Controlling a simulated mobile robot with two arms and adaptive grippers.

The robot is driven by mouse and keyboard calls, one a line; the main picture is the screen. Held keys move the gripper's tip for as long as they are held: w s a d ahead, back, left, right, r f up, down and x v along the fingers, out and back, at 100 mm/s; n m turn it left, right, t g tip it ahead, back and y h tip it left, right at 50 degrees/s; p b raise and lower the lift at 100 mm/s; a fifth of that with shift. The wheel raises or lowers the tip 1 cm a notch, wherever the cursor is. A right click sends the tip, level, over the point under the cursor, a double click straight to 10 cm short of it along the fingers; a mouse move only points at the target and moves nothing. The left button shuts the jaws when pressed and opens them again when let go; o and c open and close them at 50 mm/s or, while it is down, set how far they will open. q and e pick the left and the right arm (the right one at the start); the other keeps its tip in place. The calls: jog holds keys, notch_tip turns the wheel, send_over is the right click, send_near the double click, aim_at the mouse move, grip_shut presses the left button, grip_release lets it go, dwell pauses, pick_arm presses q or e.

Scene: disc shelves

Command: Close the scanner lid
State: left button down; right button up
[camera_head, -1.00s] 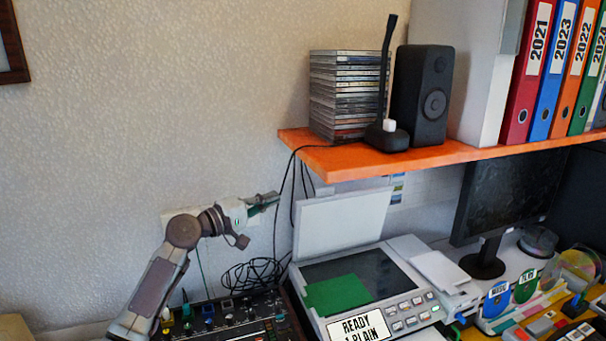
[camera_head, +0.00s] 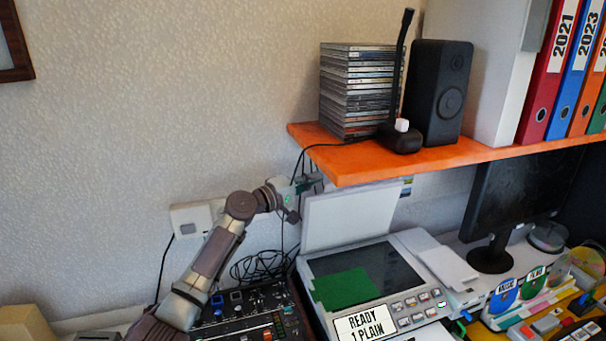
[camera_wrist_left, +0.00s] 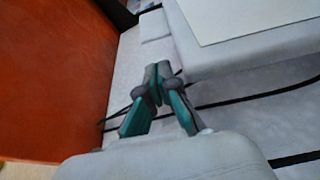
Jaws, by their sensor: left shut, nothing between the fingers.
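The scanner (camera_head: 408,250) stands on the desk with its pale lid (camera_head: 350,218) raised upright at the back. A green sheet (camera_head: 345,288) lies on the dark glass. My left gripper (camera_head: 316,182) is at the lid's top left corner, just under the shelf's left end. Its fingers are shut and empty; they also show in the wrist view (camera_wrist_left: 157,74). I cannot tell whether they touch the lid. My right gripper is out of view.
The orange shelf (camera_head: 440,158) hangs close above the gripper, carrying a CD stack (camera_head: 355,90), a black speaker (camera_head: 438,90) and binders. A control panel with knobs (camera_head: 245,310) sits left of the scanner; a monitor (camera_head: 515,190) is at right. Dark cables (camera_head: 262,264) hang behind.

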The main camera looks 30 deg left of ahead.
pick_arm(q)
jog(key=shift+s+d+p, duration=0.4)
jog(key=shift+s+d, duration=0.2)
jog(key=shift+s, duration=0.15)
jog(key=shift+s+d, duration=0.2)
jog(key=shift+d, duration=0.05)
jog(key=shift+f, duration=0.1)
